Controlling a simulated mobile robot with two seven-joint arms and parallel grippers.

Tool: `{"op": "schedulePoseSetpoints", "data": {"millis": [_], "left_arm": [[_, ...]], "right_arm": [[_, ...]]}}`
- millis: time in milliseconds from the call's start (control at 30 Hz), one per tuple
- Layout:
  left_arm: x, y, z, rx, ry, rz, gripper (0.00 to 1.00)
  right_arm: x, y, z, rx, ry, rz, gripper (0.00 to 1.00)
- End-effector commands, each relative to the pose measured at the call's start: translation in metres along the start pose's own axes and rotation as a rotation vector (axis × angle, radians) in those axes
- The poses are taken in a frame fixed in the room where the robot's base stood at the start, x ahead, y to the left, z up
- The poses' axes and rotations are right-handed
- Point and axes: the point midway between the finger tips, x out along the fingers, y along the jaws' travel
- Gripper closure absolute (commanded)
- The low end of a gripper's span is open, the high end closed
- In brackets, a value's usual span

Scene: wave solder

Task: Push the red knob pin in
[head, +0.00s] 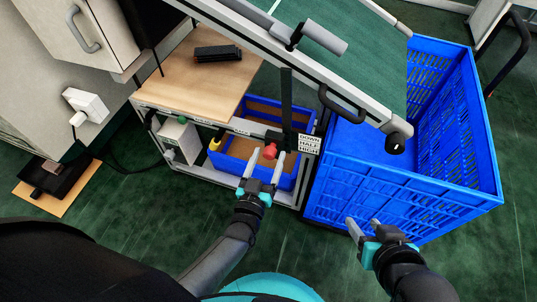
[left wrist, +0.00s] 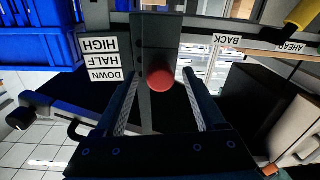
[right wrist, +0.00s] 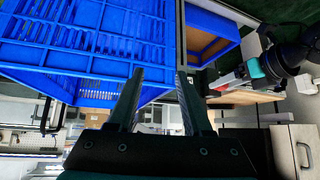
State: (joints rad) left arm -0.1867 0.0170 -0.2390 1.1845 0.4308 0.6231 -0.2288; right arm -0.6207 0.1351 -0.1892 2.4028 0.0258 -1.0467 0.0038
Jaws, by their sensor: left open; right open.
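The red knob pin (head: 270,151) sits on a dark upright bar at the front of the workbench frame, beside a DOWN / HALF / HIGH label (head: 309,144). My left gripper (head: 264,158) is open, its fingers pointing at the knob. In the left wrist view the red knob (left wrist: 160,80) appears between and just beyond the two fingertips, with no clear contact visible. How far the pin is in cannot be told. My right gripper (head: 362,222) is open and empty, in front of the large blue crate (head: 400,197).
A green conveyor (head: 360,60) slopes down over the blue crate. A wooden bench top (head: 190,80) holds a black object (head: 217,53). A smaller blue bin (head: 232,166) stands behind the bar. A yellow knob (head: 216,143) sits left of the red one. Green floor in front is clear.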

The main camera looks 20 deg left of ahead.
Motion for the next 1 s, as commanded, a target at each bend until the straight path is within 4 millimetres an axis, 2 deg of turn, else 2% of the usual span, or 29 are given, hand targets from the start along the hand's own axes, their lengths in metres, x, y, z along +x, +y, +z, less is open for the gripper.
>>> {"op": "schedulePoseSetpoints", "data": {"millis": [400,500,800,1000], "left_arm": [[-0.044,0.000,-0.001,0.001,-0.002,0.000,0.28],[-0.071,0.000,-0.001,0.001,-0.007,0.001,0.28],[-0.127,0.000,-0.001,0.000,-0.003,0.001,0.28],[-0.143,0.000,-0.001,0.000,-0.001,0.001,0.28]], "right_arm": [[-0.030,0.025,0.018,0.013,-0.233,0.069,0.50],[-0.034,0.030,0.027,0.020,-0.305,0.085,0.50],[-0.010,0.031,0.047,0.021,-0.351,0.081,0.50],[-0.005,0.031,0.052,0.021,-0.358,0.080,0.50]]}}
